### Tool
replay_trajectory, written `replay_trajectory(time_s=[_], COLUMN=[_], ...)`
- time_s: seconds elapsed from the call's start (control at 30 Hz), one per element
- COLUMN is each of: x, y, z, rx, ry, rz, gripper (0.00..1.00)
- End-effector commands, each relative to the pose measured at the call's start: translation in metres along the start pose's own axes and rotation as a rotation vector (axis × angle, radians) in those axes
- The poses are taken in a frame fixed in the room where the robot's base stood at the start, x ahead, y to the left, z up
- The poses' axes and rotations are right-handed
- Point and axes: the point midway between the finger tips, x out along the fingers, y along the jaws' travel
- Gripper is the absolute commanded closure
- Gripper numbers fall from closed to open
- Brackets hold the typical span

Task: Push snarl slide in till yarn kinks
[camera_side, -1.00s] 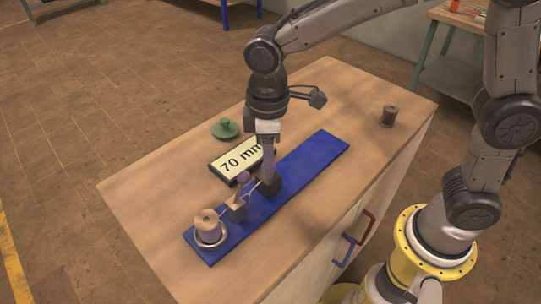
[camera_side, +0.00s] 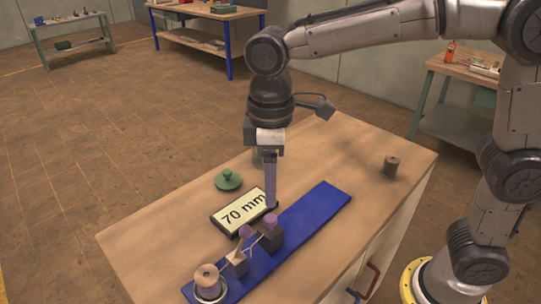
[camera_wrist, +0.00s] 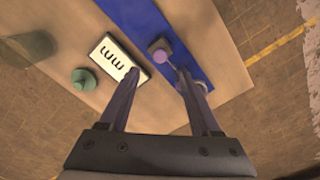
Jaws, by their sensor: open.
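A blue rail (camera_side: 318,213) lies along the bench top. Two dark blocks with purple knobs sit on it: a near block (camera_side: 238,268) and a far block (camera_side: 270,240). Thin pale yarn (camera_side: 256,245) runs between them; its exact shape is too small to tell. A pinkish yarn spool (camera_side: 207,277) stands in a metal ring at the rail's near end. My gripper (camera_side: 272,205) points down above the far block, apart from it. In the wrist view my gripper (camera_wrist: 158,75) is open and empty, with a purple knob (camera_wrist: 160,57) just beyond the fingertips.
A sign reading "70 mm" (camera_side: 243,212) stands beside the rail, close to my fingers. A green knobbed piece (camera_side: 228,181) is behind it. A brown spool (camera_side: 391,166) stands at the right back of the bench. The bench top (camera_side: 160,240) left of the rail is clear.

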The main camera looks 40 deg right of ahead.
Motion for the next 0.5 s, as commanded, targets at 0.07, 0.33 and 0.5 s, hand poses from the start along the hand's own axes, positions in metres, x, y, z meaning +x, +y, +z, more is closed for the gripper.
replay_trajectory(time_s=[0.07, 0.33, 0.5], x=[-0.017, -0.051, -0.056], y=[0.000, 0.000, 0.000], z=[-0.001, -0.001, 0.000], rx=[0.000, 0.000, 0.000], ry=[0.006, 0.002, -0.001], rz=[0.002, 0.001, 0.000], gripper=[0.36, 0.36, 0.36])
